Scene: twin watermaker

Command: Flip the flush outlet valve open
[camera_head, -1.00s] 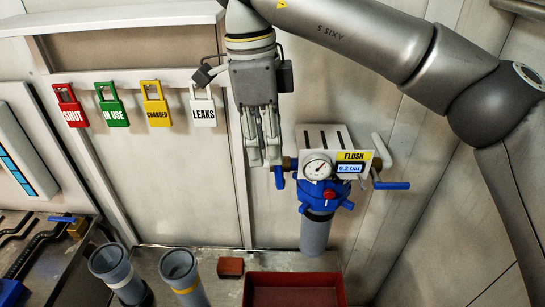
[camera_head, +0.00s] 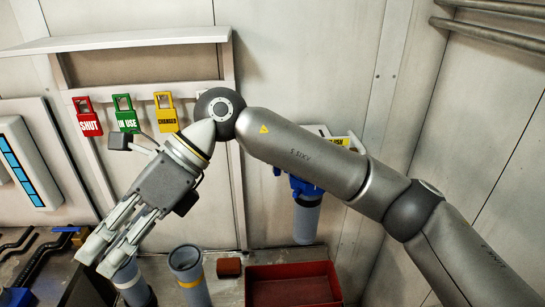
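The flush unit is largely hidden behind my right arm. Its blue filter body (camera_head: 303,187) and grey lower cylinder (camera_head: 307,220) show below the arm, and part of its yellow label (camera_head: 340,141) shows above it. A small blue valve handle (camera_head: 277,171) hangs down at the unit's left side. The blue handle on its right side is hidden, as is the gauge. My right gripper (camera_head: 98,263) is at the lower left, pointing down-left, well away from the unit. A gap shows between its fingers, and I see nothing between them. My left gripper is out of view.
Red (camera_head: 88,124), green (camera_head: 126,120) and yellow (camera_head: 166,117) tags hang on the wall. My gripper overlaps the left cup in view.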

